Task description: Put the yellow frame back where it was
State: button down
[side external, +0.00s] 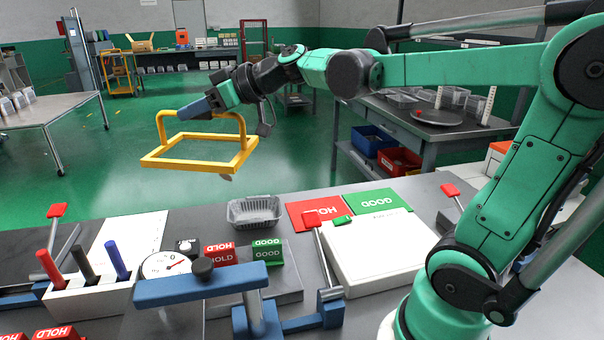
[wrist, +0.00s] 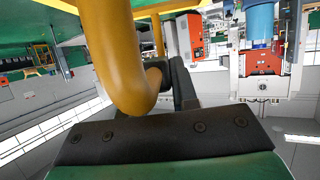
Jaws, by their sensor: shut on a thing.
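The yellow frame (side external: 190,168) is a flat open square with a raised looped handle. It hangs in the air above and beyond the far edge of the workbench, slightly tilted. My gripper (side external: 190,113) is shut on its handle, up and left of the foil tray in the side view. In the wrist view the thick handle (wrist: 115,55) runs close in front of the camera and hides part of my gripper (wrist: 172,82). The foil tray (side external: 254,213) is silver and sits on the bench near its far edge, apart from the frame; it looks empty.
Red HOLD (side external: 312,212) and green GOOD (side external: 376,200) cards lie right of the tray, by a white board (side external: 380,252). A dial gauge (side external: 165,265), pen holder (side external: 92,298) and blue clamp fixture (side external: 200,286) stand in front. Bench is crowded.

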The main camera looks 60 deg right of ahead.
jog(key=s+a+f+m+t+h, duration=0.15)
jog(key=s+f+m+h, duration=0.35)
jog(key=f, duration=0.5)
notch_tip(320, 180, up, 12)
jog(key=s, duration=0.1)
jog(key=s+d+f+m+g+h, duration=0.3)
jog(key=s+d+m+g+h, duration=0.1)
jog(key=d+m+h, duration=0.25)
jog(key=s+d+f+m+g+h, duration=0.4)
jog(key=s+d+m+h, duration=0.1)
jog(key=d+h, duration=0.15)
jog(key=s+d+r+m+g+y, duration=0.2)
jog(key=s+d+r+m+g, duration=0.1)
jog(key=s+m+g, duration=0.4)
jog(key=s+d+r+m+g+y, duration=0.25)
jog(key=s+m+g, duration=0.25)
jog(key=m+g, duration=0.35)
jog(key=shift+n+h, duration=0.4)
jog(key=shift+h, duration=0.05)
jog(key=shift+s+a+f, duration=0.1)
jog(key=shift+f, duration=4.4)
jog(key=shift+s+a+f, duration=0.1)
jog(key=shift+f, duration=4.35)
